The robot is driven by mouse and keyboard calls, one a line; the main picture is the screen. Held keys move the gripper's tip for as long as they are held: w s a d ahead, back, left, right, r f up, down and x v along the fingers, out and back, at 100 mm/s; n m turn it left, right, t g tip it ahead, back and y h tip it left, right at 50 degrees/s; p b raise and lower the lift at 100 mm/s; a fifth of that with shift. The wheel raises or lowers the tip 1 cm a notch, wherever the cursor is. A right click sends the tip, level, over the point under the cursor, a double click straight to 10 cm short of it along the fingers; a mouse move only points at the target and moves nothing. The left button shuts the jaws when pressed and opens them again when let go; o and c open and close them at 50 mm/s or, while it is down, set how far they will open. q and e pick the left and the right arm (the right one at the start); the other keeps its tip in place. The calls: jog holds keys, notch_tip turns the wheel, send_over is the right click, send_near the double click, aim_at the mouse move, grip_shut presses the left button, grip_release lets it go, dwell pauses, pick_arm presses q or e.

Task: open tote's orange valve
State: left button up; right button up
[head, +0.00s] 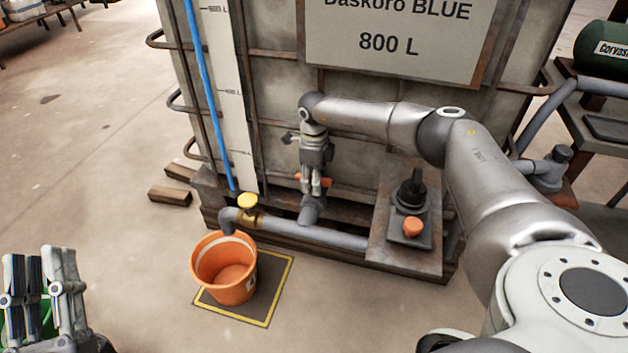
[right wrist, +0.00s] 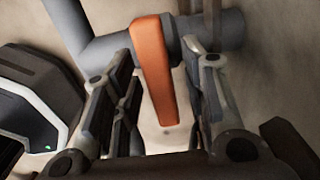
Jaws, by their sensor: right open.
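The tote (head: 275,95) is a big caged tank with a sign reading "800 L". Its orange valve handle (head: 299,177) shows at the tote's lower front, partly hidden behind my right gripper (head: 316,188). In the right wrist view the orange valve handle (right wrist: 155,75) is a long lever on a grey pipe. It lies between the two open fingers of my right gripper (right wrist: 165,110), with space visible on both sides. My left gripper (head: 42,285) is at the lower left, far from the valve; how far its fingers are apart is unclear.
A grey pipe (head: 330,237) runs left to a yellow-handled brass valve (head: 248,204) above an orange bucket (head: 224,270). The bucket stands on a yellow-edged floor square (head: 268,308).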

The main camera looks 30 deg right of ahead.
grip_shut()
